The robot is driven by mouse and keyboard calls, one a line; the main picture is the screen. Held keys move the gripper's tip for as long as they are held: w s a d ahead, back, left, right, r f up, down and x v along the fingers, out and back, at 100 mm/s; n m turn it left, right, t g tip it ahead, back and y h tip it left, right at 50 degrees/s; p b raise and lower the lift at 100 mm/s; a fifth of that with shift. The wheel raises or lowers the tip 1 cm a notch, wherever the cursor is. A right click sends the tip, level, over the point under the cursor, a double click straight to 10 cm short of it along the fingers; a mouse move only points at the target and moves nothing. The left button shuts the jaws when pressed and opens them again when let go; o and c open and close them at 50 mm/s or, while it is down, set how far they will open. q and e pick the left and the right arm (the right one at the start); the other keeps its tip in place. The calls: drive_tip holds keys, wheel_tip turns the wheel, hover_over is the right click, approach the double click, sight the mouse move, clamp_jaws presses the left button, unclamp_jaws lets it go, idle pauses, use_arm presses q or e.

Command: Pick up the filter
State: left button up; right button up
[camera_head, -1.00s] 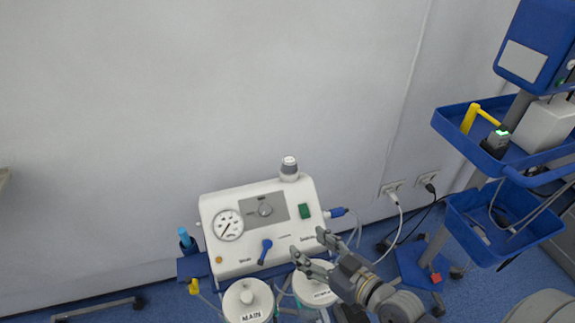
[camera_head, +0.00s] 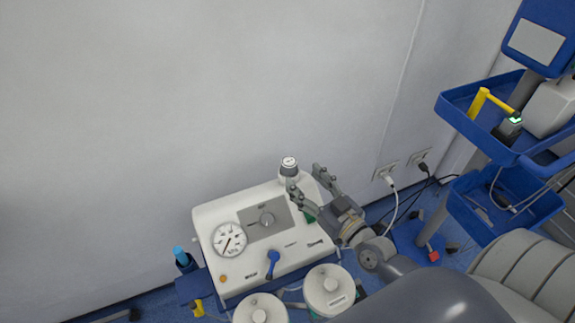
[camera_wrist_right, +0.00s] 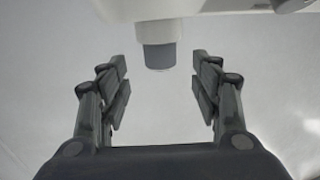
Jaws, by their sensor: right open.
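The filter (camera_head: 289,165), a small cylinder with a white top and a grey band, stands on the back top edge of the white suction machine (camera_head: 208,223). My right gripper (camera_head: 306,180) is open and empty, just right of the filter and close to it. In the right wrist view the filter (camera_wrist_right: 157,50) shows its grey end in the gap between the open fingers (camera_wrist_right: 158,78), toward the tips. I cannot tell how deep between them it lies. My left gripper is not in view.
A pale wall (camera_head: 150,120) is close behind. A blue trolley (camera_head: 462,117) stands right; cables (camera_head: 397,215) hang between.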

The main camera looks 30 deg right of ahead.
sight(294, 169)
drive_tip(key=shift+w+a, duration=0.15)
drive_tip(key=shift+w, duration=1.4)
drive_tip(key=w, duration=0.2)
drive_tip(key=w+p, duration=0.1)
drive_tip(key=w, duration=0.1)
drive_tip(key=shift+a, duration=0.35)
drive_tip(key=shift+w, duration=0.25)
drive_tip(key=shift+s, duration=0.1)
drive_tip(key=shift+c, duration=0.6)
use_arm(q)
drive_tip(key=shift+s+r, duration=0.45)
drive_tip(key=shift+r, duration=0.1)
use_arm(e)
drive_tip(key=c, duration=0.9)
